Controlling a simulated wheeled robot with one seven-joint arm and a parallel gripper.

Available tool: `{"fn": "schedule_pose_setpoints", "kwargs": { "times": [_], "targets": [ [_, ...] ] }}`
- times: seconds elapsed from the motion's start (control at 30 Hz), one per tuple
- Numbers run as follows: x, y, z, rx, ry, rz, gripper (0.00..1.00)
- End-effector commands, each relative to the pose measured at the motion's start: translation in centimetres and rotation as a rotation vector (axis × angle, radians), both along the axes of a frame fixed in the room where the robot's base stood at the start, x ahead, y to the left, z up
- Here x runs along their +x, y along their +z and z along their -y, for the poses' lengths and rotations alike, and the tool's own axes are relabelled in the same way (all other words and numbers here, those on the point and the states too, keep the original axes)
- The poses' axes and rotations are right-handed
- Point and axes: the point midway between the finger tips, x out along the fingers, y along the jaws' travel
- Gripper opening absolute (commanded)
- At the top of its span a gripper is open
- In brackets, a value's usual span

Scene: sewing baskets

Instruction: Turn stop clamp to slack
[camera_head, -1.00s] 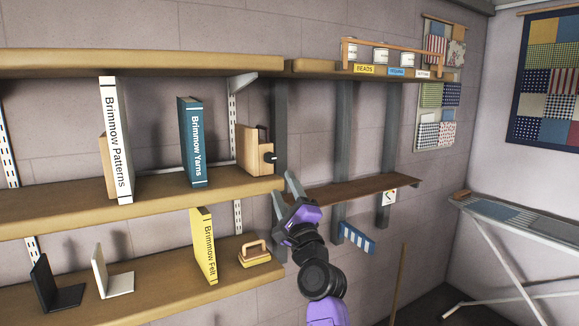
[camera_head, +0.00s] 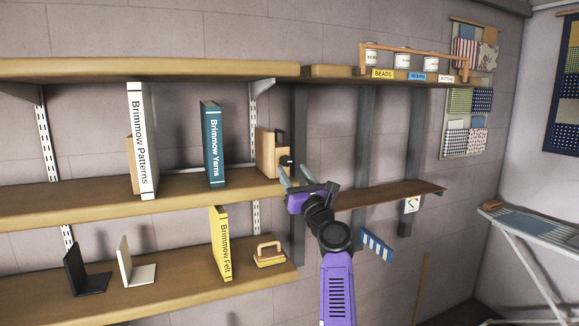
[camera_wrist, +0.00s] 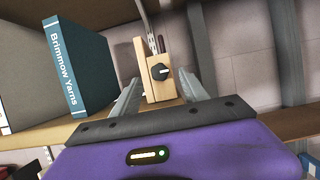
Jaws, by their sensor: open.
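The stop clamp is a pale wooden block (camera_head: 267,152) with a round black knob (camera_head: 286,161) on its face, standing at the right end of the middle shelf. In the wrist view the wooden block (camera_wrist: 161,91) stands upright ahead, and its dark knob (camera_wrist: 160,72) appears between my fingers. My gripper (camera_head: 294,173) is open and empty, just below and in front of the knob in the head view. Its two grey fingers also show in the wrist view (camera_wrist: 158,90), spread to either side of the block. I see no contact with the knob.
A teal Brimmow Yarns book (camera_head: 212,144) stands left of the clamp, and a white Brimmow Patterns book (camera_head: 142,140) farther left. A brown shelf (camera_head: 385,195) lies to the right. The lower shelf holds a yellow Brimmow Felt book (camera_head: 220,243) and a handled block (camera_head: 269,255).

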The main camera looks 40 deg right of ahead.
Motion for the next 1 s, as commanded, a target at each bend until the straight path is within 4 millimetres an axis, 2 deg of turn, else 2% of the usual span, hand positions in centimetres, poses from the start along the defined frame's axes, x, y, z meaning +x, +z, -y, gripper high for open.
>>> {"fn": "schedule_pose_setpoints", "kwargs": {
  "times": [0.1, 0.3, 0.67, 0.9, 0.93, 1.0],
  "targets": [
    [1.5, 0.7, 0.5, -0.001, -0.001, 0.000, 0.52],
    [3.1, 1.3, 0.9, -0.002, -0.001, -0.002, 0.52],
    [3.4, 1.4, 0.9, -0.003, -0.002, -0.002, 0.52],
    [3.4, 1.4, 0.9, -0.003, -0.002, -0.002, 0.05],
    [3.4, 1.4, 1.0, -0.003, -0.002, -0.002, 0.00],
    [3.4, 1.4, 1.0, -0.003, -0.002, -0.002, 0.00]
  ]
}}
